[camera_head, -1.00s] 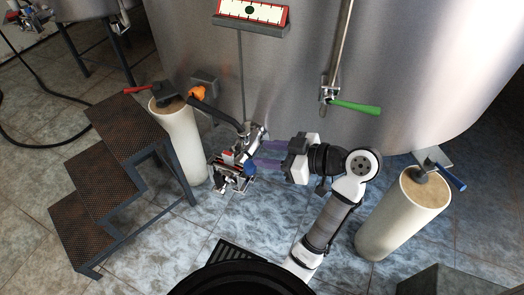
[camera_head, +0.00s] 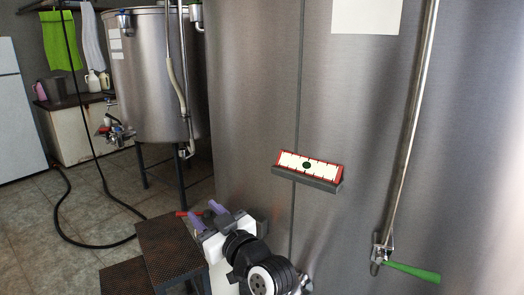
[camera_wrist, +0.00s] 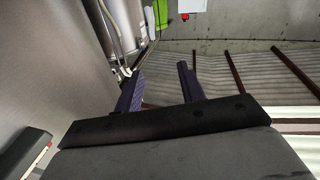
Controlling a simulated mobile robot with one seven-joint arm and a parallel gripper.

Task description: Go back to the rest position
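My gripper (camera_head: 206,215) shows at the bottom of the head view, in front of the large steel tank (camera_head: 350,120). Its two purple fingers point up and to the left. In the wrist view my gripper (camera_wrist: 160,88) has its two purple fingers clearly apart, with nothing between them. The valve assembly at the tank's foot is mostly hidden behind my arm in the head view.
Brown metal steps (camera_head: 172,248) stand just left of and below my gripper. A smaller tank (camera_head: 150,80) stands behind at left. A black hose (camera_head: 92,240) lies on the floor.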

